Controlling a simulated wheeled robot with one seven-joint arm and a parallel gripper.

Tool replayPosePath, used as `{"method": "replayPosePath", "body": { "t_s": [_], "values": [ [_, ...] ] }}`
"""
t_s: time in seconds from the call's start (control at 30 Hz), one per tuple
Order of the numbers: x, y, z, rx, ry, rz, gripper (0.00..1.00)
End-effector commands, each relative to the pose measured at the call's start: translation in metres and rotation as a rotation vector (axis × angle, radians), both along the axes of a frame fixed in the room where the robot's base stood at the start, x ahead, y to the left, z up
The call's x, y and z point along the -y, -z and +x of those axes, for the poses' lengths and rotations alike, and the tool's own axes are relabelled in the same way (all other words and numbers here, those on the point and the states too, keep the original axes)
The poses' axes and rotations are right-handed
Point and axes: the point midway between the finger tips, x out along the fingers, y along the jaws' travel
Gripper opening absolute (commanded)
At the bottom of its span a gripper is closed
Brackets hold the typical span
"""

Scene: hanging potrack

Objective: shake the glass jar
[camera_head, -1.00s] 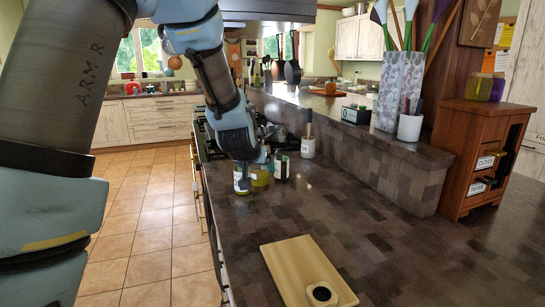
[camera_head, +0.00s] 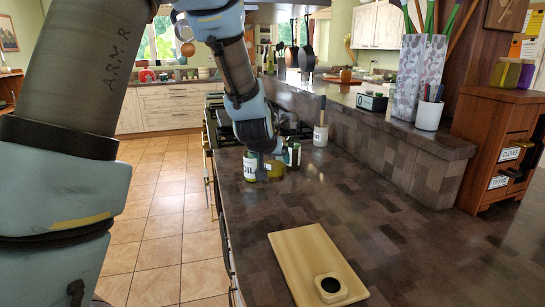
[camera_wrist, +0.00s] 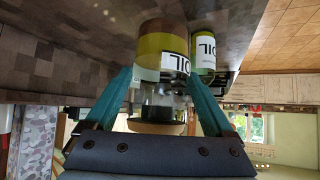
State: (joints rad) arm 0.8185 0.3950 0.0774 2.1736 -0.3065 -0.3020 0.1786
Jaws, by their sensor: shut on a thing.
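The glass jar (camera_head: 276,170) with yellow-green contents is at the counter's left side, partly hidden behind my gripper (camera_head: 263,168) in the head view. In the wrist view, which is upside down, the jar (camera_wrist: 163,45) shows a brownish base, a yellow band and part of a white label. My gripper (camera_wrist: 162,82) has its teal fingers on either side of the jar. I cannot tell whether the jar's base touches the counter.
A white-labelled oil bottle (camera_head: 249,168) stands close on the left; it also shows in the wrist view (camera_wrist: 204,45). A dark can (camera_head: 293,155) is close on the right. A wooden board (camera_head: 300,255) lies nearer on the counter (camera_head: 370,235), with bare surface between.

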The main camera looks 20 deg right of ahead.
Motion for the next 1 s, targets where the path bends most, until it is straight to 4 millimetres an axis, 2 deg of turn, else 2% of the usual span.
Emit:
{"method": "replayPosePath", "body": {
  "t_s": [0.03, 0.1, 0.47, 0.7, 1.0],
  "values": [
    [0.0, 0.008, 0.001, 0.002, 0.0, -0.001, 0.1],
    [0.0, 0.012, 0.001, 0.002, 0.0, -0.001, 0.1],
    [0.001, 0.011, 0.0, 0.002, 0.0, -0.002, 0.1],
    [0.019, 0.01, -0.015, 0.001, 0.002, 0.0, 0.1],
    [-0.014, 0.017, 0.013, 0.004, -0.005, -0.004, 0.1]
  ]
}}
